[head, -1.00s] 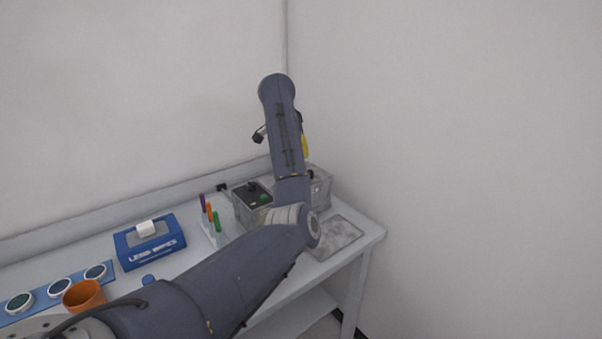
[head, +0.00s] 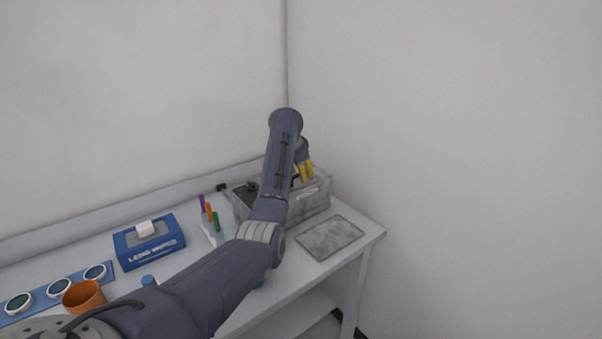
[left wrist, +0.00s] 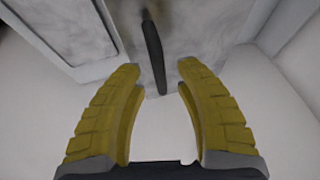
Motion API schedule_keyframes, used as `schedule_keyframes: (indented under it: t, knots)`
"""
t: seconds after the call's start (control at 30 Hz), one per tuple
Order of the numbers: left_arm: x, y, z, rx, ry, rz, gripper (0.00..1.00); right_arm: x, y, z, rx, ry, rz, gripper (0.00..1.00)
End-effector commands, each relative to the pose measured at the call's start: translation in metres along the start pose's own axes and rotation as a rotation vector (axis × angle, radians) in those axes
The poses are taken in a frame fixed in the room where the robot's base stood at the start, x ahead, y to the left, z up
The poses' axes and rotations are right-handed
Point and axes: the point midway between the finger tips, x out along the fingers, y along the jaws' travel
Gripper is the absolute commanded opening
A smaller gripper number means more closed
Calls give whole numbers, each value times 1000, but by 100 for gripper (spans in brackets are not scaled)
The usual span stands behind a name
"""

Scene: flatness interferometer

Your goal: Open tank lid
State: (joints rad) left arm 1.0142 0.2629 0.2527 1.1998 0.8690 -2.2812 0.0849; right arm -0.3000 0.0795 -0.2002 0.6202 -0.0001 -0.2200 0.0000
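The tank is a grey box (head: 316,200) at the back right corner of the bench, partly hidden behind my left arm. My left gripper (head: 306,172), with yellow fingers, is over the tank's right part in the head view. In the left wrist view the fingers (left wrist: 160,90) are apart with nothing gripped. A dark bar-like handle (left wrist: 153,50) on a mottled grey surface (left wrist: 185,25) lies in line with the gap, its near end between the fingertips. I see no clear contact. My right gripper is out of view.
A flat grey framed plate (head: 330,238) lies at the bench's right end. Left of the tank are upright coloured pens (head: 209,213), a blue lens wipes box (head: 150,243), an orange cup (head: 84,297) and a blue strip with round lenses (head: 59,288). Walls stand behind and right.

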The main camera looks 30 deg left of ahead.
Motion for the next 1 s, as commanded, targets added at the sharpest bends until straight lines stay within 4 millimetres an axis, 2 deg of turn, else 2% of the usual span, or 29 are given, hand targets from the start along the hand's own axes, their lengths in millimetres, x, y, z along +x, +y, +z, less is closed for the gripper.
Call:
schedule_keyframes:
  t: [0.27,0.57,1.0]
  knots:
    - [0,0,0,0,-1,0,35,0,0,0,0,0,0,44]
    - [0,0,0,0,-1,-1,0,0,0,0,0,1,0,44]
    - [0,0,0,0,-2,0,0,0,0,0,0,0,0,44]
